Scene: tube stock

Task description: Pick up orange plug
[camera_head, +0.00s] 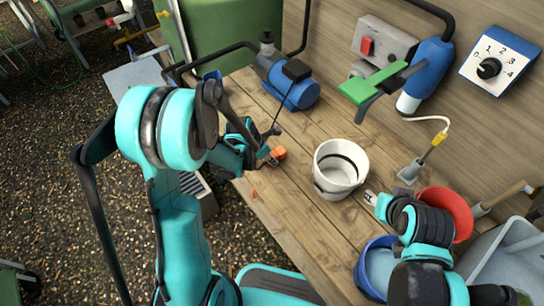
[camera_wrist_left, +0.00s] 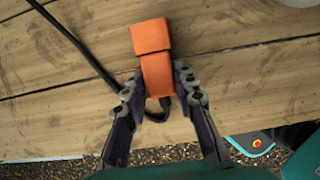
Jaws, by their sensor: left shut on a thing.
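The orange plug (camera_head: 277,154) is at the left front edge of the wooden table in the head view. In the left wrist view the plug (camera_wrist_left: 155,55) shows as an orange block with a wider far end, and a black cable loops below it. My left gripper (camera_head: 264,153) is shut on the plug; in the left wrist view its two fingers (camera_wrist_left: 158,82) lie on either side of the plug's near end. I cannot tell whether the plug touches the table. My right gripper (camera_head: 371,199) is over the table near the white bucket, its fingertips small and partly hidden by the arm.
The white bucket (camera_head: 335,186) stands mid-table. A blue pump (camera_head: 290,85) sits behind the plug. A yellow-handled tool (camera_head: 437,139) leans near the wall. Bare planks lie between pump and bucket.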

